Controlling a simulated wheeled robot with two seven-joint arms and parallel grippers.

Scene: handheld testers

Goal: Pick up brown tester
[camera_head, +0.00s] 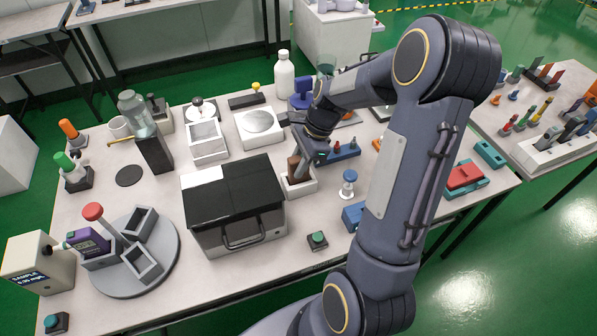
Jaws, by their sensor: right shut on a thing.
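The brown tester (294,168) stands upright in a small white open-topped holder (301,188) near the middle of the table. My right gripper (301,158) reaches down from the right and is shut on the tester's upper part. The gripper hides part of the tester, and the holder's walls hide its lower end. I cannot tell whether it touches the holder's floor. My left gripper is not in view.
A black-topped box with a handle (236,206) stands close to the holder's left. A blue timer-like stand (348,184) is to its right. A round grey turntable (167,262) with open boxes and a purple tester (86,243) is at the left.

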